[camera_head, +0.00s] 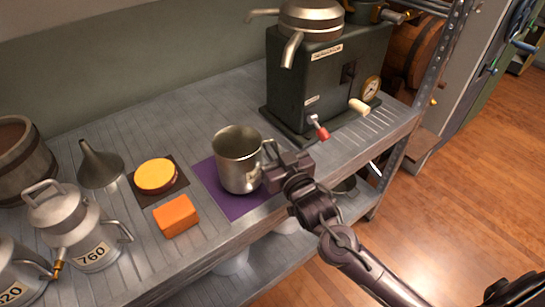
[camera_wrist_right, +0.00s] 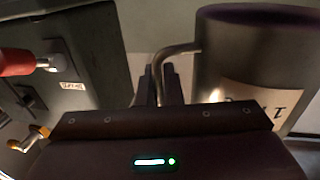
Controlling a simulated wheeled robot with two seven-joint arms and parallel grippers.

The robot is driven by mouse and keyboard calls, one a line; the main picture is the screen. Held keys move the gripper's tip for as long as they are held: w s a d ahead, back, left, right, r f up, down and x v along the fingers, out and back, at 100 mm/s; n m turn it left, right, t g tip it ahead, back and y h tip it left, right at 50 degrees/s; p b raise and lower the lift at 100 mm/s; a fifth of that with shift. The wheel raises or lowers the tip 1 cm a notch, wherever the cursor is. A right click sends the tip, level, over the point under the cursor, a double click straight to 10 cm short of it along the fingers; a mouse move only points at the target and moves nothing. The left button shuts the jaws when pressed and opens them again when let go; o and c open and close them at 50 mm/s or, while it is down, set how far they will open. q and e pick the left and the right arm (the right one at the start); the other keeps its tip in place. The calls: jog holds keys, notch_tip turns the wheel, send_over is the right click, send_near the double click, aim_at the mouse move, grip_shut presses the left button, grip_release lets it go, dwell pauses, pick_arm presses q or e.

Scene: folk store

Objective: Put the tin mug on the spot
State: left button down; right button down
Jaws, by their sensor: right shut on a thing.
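The tin mug (camera_head: 238,160) is a silvery cup with a side handle, upright over the purple square spot (camera_head: 240,207) on the metal shelf. I cannot tell whether its base touches the spot or hangs just above it. My right gripper (camera_head: 275,172) comes in from the right and is shut on the mug's handle. In the right wrist view the fingers (camera_wrist_right: 159,85) close on the handle beside the mug (camera_wrist_right: 245,60), which carries a pale label. The left gripper is out of view.
An orange block (camera_head: 176,216) and a yellow-topped disc (camera_head: 156,176) on a dark square lie left of the spot. A funnel (camera_head: 100,165) and milk cans (camera_head: 80,235) stand further left. A dark machine (camera_head: 325,85) with a red-handled tap (camera_head: 318,127) stands behind right.

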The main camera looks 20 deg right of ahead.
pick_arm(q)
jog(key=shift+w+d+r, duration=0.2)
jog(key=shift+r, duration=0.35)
pick_arm(e)
jog(key=shift+f, duration=1.3)
jog(key=c, duration=2)
grip_release()
jog(key=shift+f, duration=0.15)
jog(key=o, duration=0.4)
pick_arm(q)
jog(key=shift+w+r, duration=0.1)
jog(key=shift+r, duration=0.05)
